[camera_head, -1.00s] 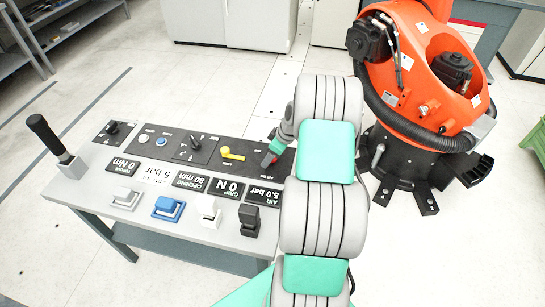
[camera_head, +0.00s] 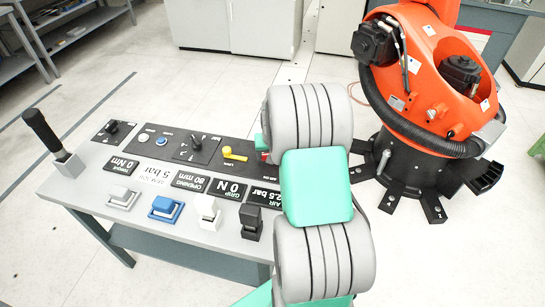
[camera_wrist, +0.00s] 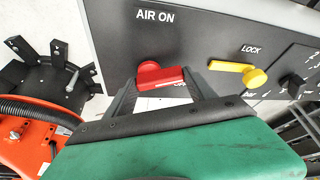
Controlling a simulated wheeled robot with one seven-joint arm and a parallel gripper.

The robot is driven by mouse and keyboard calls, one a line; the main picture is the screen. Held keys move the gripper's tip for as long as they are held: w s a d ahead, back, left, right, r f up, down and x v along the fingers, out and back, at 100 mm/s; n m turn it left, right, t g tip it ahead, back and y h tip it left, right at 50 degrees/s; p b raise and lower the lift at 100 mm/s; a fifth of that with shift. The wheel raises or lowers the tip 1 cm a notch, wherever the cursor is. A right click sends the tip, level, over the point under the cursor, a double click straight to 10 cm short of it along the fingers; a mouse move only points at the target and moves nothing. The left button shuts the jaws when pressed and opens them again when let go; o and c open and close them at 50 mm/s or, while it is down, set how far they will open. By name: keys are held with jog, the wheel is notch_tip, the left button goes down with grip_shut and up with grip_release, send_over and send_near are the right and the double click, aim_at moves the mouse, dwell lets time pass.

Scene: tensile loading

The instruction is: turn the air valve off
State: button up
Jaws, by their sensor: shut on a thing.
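The red air valve handle (camera_wrist: 160,77) is in the middle of the wrist view, on the dark panel below the printed words AIR ON. My gripper (camera_wrist: 162,88) is shut on it, one dark finger on each side. The handle lies roughly sideways in that view. In the head view my arm hides the handle and most of the gripper. The black air display (camera_head: 262,194) on the bench shows upside down, reads about 2.5 bar and is partly covered by my arm.
The yellow lock lever (camera_wrist: 238,72) sits close beside the valve; it also shows in the head view (camera_head: 234,153). A black knob (camera_wrist: 292,86) is further right. An orange robot (camera_head: 440,80) on a black base stands right of the bench (camera_head: 190,236).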

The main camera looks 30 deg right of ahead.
jog(key=shift+w+m+g+h+b, duration=0.25)
jog(key=shift+m+h+b, duration=0.15)
jog(key=shift+m, duration=0.65)
jog(key=shift+w+m+g+h+b, duration=0.1)
jog(key=shift+m+g+h+b, duration=0.25)
jog(key=shift+m, duration=0.7)
jog(key=shift+r, duration=0.1)
jog(key=o, duration=1.4)
jog(key=v, duration=0.7)
jog(key=shift+s+r, duration=0.15)
jog(key=shift+r, duration=0.15)
